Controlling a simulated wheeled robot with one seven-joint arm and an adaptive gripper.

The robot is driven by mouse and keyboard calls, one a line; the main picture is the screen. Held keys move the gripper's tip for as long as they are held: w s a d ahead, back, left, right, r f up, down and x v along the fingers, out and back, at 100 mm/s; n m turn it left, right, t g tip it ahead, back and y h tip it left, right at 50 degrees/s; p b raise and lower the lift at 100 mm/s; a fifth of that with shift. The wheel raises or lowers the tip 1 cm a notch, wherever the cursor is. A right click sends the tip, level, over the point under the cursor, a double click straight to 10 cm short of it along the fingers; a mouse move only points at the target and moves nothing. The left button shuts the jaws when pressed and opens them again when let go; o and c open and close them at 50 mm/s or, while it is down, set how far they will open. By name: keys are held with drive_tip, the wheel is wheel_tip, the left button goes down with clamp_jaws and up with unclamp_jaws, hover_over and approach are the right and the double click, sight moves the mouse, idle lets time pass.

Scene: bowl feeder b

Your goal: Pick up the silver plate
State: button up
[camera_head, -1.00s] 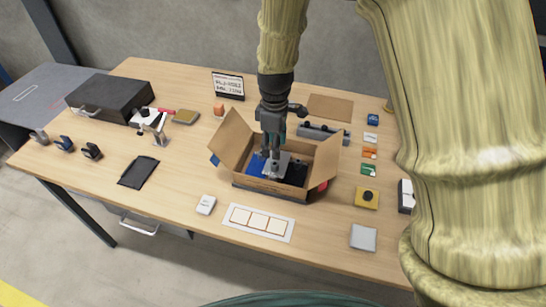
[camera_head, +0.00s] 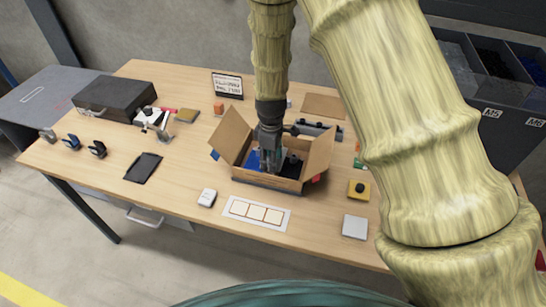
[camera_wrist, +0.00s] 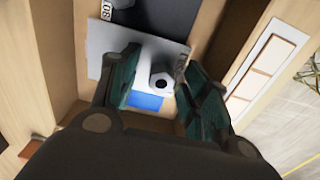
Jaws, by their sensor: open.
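A silver plate (camera_wrist: 112,45) with a dark-centred round fitting lies inside the open cardboard box (camera_head: 312,156), seen from above in the wrist view. My gripper (camera_wrist: 160,62) is open, with one finger on each side of the fitting. Whether the fingers touch it I cannot tell. In the head view my gripper (camera_head: 270,165) reaches down into the box and hides most of the plate. A blue piece (camera_wrist: 146,102) lies beside the plate. A separate light grey square plate (camera_head: 355,227) lies flat on the table at the front right.
The box flaps stand open around my gripper. A white card with several squares (camera_head: 256,214) lies in front of the box. A black case (camera_head: 115,97) stands at the back left.

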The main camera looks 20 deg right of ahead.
drive_tip(key=shift+w+f, duration=0.15)
drive_tip(key=shift+f, duration=0.1)
drive_tip(key=shift+s+r, duration=0.2)
drive_tip(key=shift+s, duration=0.1)
drive_tip(key=shift+w+f, duration=0.15)
drive_tip(key=c, duration=0.7)
drive_tip(key=shift+c, duration=1.4)
clamp_jaws()
